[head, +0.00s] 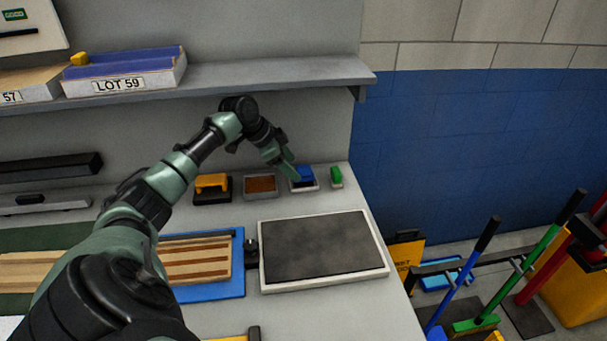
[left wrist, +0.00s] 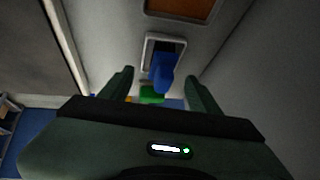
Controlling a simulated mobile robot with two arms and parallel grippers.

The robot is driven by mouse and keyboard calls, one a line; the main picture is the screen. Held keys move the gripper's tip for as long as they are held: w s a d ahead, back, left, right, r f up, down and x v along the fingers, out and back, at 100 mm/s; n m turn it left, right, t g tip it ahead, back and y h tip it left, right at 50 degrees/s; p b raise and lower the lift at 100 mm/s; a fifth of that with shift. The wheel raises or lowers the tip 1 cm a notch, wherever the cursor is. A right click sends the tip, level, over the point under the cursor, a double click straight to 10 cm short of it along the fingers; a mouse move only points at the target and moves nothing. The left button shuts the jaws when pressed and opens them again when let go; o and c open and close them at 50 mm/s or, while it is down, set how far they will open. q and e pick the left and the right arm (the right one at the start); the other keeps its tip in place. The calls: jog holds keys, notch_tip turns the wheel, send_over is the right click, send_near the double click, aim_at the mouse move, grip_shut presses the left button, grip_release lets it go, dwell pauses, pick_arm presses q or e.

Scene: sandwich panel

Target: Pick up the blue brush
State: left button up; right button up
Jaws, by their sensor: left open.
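The blue brush (head: 306,172) sits in a small white-rimmed holder (head: 305,188) near the back right of the grey bench. In the left wrist view the blue brush (left wrist: 163,70) is in the middle, with the white-rimmed holder (left wrist: 150,40) behind it. My left gripper (head: 288,173) is open and empty, pointing down over the brush. In the left wrist view its two fingers stand on either side of the brush with gaps visible; I cannot tell how deep they reach. My right gripper is not in view.
A green brush (head: 336,176) stands close right of the blue one. A brown pad in a tray (head: 260,186) and a yellow-handled item (head: 211,183) stand left. A shelf (head: 270,74) overhangs behind. A dark-topped tray (head: 322,247) lies in front.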

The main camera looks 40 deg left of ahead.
aim_at(300, 168)
pick_arm(q)
jog(key=shift+w+d, duration=0.3)
jog(key=shift+w, duration=0.45)
jog(key=shift+p+x, duration=0.5)
jog(key=shift+x, duration=2.1)
grip_shut()
